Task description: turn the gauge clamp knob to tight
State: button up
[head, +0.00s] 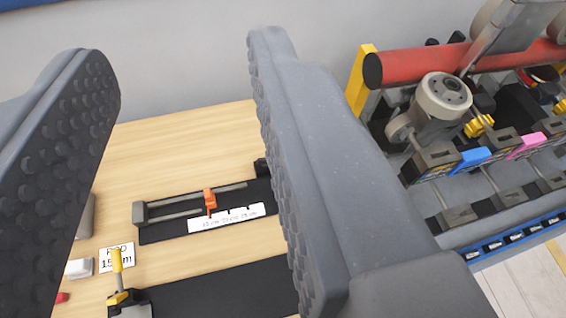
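My gripper (175,62) is open, its two grey studded fingers wide apart in the foreground with nothing between their tips. Below on the wooden table, in the gap between the fingers, lies a dark gauge base with a grey rail (172,214) and a white scale strip (228,217) with small centimetre marks. An orange piece (210,199) stands on the rail above the strip. It looks like the clamp with its knob, but I cannot tell how tight it is. The right finger hides the gauge's right end.
A card (117,257) reads about 15 cm, partly behind a yellow lever (117,261) on a dark fixture. A black mat (220,292) lies in front. The table's back is clear.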

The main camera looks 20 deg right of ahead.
aim_at(263, 162)
jog(key=u, duration=1.1)
jog(key=k, duration=0.85)
jog(key=z, duration=1)
jog(key=i, duration=1)
jog(key=u, duration=0.05)
